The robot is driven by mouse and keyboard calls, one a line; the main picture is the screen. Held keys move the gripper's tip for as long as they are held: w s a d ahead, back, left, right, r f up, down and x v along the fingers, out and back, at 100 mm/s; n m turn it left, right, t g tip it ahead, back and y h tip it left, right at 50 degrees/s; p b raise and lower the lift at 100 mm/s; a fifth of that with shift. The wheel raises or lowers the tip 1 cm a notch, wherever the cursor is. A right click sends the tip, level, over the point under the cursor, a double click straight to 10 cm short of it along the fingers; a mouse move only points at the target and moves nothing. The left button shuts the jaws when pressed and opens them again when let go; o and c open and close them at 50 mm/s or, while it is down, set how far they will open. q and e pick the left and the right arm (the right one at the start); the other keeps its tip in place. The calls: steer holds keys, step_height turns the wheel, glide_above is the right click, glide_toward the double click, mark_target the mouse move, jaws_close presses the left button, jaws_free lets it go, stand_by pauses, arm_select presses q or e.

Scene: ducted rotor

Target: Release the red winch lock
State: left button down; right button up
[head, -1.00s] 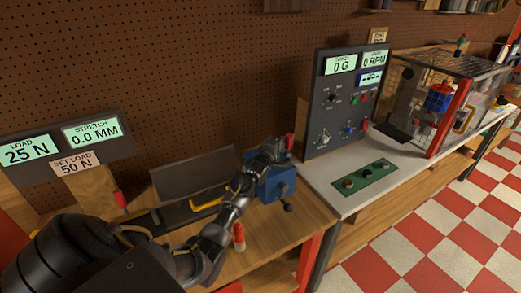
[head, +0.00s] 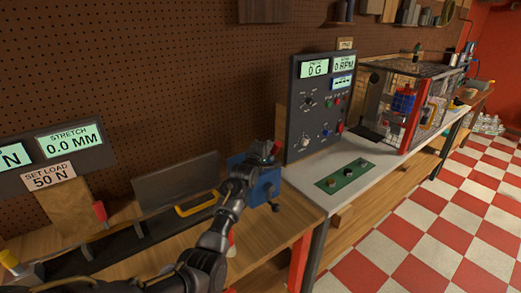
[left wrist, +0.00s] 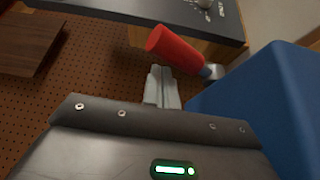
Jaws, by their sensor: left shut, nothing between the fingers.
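The blue winch (head: 265,190) stands at the right end of the wooden bench. Its red lock lever (head: 276,148) shows as a small red tip at the top, partly hidden by my left gripper (head: 262,154). In the left wrist view the red lever (left wrist: 172,46) is a tilted red grip on a metal stub beside the blue winch body (left wrist: 255,105). The fingers of my left gripper (left wrist: 161,73) are shut and empty, close beside the red grip. I cannot tell whether they touch it. My right gripper is not in view.
A yellow handle (head: 197,204) and a dark rail lie left of the winch. The stretch display (head: 70,140) reads 0.0 MM. A grey control panel (head: 318,105) stands just behind and right of the winch. The white table (head: 350,160) holds a green button plate (head: 346,173).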

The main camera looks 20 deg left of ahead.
arm_select(q)
steer(key=s, duration=0.3)
steer(key=s+b, duration=0.1)
steer(key=s, duration=0.1)
steer(key=s+b, duration=0.1)
steer(key=s, duration=0.2)
steer(key=shift+s+d+f, duration=0.25)
steer(key=shift+s+d, duration=0.05)
steer(key=shift+d, duration=0.1)
steer(key=shift+s+d, duration=0.1)
steer(key=shift+s, duration=0.75)
steer(key=shift+r, duration=0.1)
